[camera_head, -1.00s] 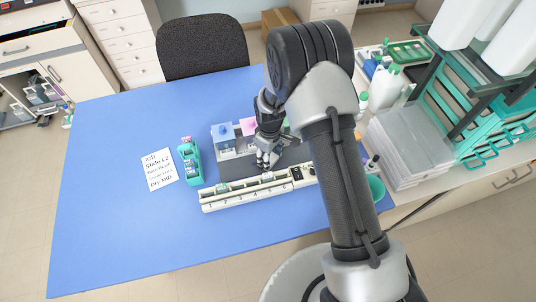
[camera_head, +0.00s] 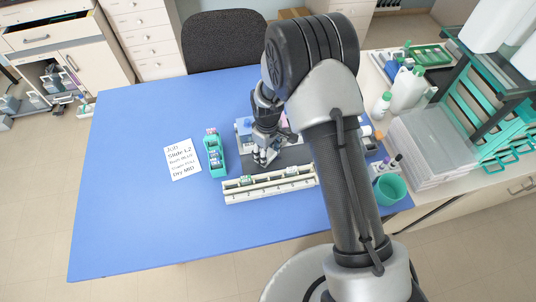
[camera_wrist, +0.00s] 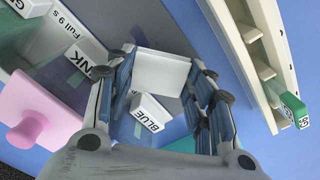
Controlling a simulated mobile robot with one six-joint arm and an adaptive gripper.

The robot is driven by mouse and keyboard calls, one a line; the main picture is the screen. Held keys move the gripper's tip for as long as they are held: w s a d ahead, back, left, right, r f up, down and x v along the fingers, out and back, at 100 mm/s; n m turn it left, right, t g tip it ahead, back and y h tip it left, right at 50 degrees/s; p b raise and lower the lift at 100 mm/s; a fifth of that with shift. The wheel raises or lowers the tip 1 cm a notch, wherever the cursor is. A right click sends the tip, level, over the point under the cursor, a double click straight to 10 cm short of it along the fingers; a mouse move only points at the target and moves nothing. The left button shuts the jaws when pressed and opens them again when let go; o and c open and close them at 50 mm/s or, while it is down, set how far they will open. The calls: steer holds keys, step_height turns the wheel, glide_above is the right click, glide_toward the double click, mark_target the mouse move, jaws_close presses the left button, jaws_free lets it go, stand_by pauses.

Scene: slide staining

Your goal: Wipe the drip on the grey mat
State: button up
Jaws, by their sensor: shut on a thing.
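My gripper (camera_head: 262,160) is low over the grey mat (camera_head: 292,155), between the stain jars and the long white rack. In the wrist view, my gripper (camera_wrist: 160,85) is shut on a white pad-like block (camera_wrist: 161,72) between its fingertips. The grey mat (camera_wrist: 150,22) shows beyond the block. A white label reading BLUE (camera_wrist: 150,113) shows between the fingers, nearer the camera. I cannot make out the drip; the gripper and block hide part of the mat. I cannot tell whether the block touches the mat.
A blue-topped jar (camera_head: 243,126) stands just behind my gripper. A pink knobbed lid (camera_wrist: 35,115) is close at the left in the wrist view. The white rack (camera_head: 240,194) lies in front. A teal slide holder (camera_head: 215,160) and note (camera_head: 182,160) are left. The blue table's front left is clear.

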mark_target(268, 154)
steer(key=shift+d+r+p, duration=0.2)
steer(key=shift+r, duration=0.3)
steer(key=shift+d+r+p, duration=0.15)
steer(key=shift+r+p, duration=0.05)
steer(key=shift+r, duration=0.25)
steer(key=shift+a+r+p, duration=0.15)
steer(key=shift+r+p, duration=0.3)
steer(key=shift+r, duration=0.25)
steer(key=shift+s+r+p, duration=0.1)
steer(key=shift+r+p, duration=0.55)
steer(key=shift+r, duration=0.65)
